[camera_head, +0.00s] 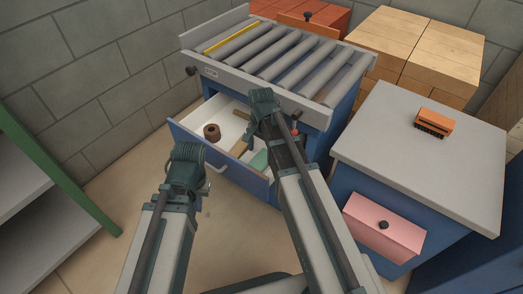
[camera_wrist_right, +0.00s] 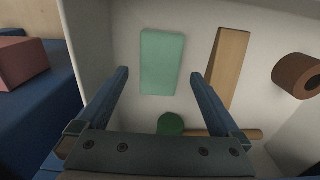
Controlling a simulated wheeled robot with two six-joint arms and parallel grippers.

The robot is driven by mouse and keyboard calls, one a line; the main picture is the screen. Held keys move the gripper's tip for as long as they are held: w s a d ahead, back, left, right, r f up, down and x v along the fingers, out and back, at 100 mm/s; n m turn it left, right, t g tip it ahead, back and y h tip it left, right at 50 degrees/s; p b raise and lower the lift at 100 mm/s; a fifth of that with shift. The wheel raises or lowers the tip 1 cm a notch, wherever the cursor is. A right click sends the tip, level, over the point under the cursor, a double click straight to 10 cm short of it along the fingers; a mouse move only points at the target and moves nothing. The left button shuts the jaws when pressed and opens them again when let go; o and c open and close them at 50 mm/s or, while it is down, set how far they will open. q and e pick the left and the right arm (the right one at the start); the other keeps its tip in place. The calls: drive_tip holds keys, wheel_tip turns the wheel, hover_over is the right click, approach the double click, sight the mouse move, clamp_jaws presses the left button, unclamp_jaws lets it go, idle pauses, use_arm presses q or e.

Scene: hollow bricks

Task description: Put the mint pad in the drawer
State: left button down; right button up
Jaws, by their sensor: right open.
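The mint pad (camera_wrist_right: 162,62) is a flat, pale green rectangle that appears to lie on the floor of the open drawer. A small part of the pad (camera_head: 260,160) shows in the head view beside my right arm. The drawer (camera_head: 182,137) has a blue front and a whitish inside, and is pulled out below the roller table. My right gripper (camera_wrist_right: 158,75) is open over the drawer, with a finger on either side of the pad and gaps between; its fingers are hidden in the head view. My left gripper (camera_head: 187,158) is in front of the drawer, its fingers hidden.
The drawer also holds a brown roll (camera_wrist_right: 297,75), a wooden block (camera_wrist_right: 228,65) and a green-ended wooden tool (camera_wrist_right: 171,124). The roller table (camera_head: 270,58) stands above it. A grey-topped cabinet (camera_head: 390,130) with a pink drawer (camera_head: 384,226) and an orange brush (camera_head: 434,122) is at right.

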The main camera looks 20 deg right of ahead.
sight(261, 159)
wheel_tip(261, 159, up, 8)
drive_tip(key=p, duration=0.7)
drive_tip(key=shift+r, duration=0.2)
drive_tip(key=s+a+r+n+p, duration=0.6)
drive_tip(key=s+r+n+p, duration=0.1)
drive_tip(key=r+p, duration=0.3)
drive_tip(key=s+a+r+n+h+p, duration=0.1)
drive_tip(key=s+a+r+n+p, duration=0.4)
drive_tip(key=r+p, duration=0.6)
drive_tip(key=s+n, duration=0.2)
drive_tip(key=s, duration=0.1)
drive_tip(key=shift+a+r, duration=0.15)
drive_tip(key=shift+a, duration=0.25)
drive_tip(key=shift+s, duration=0.1)
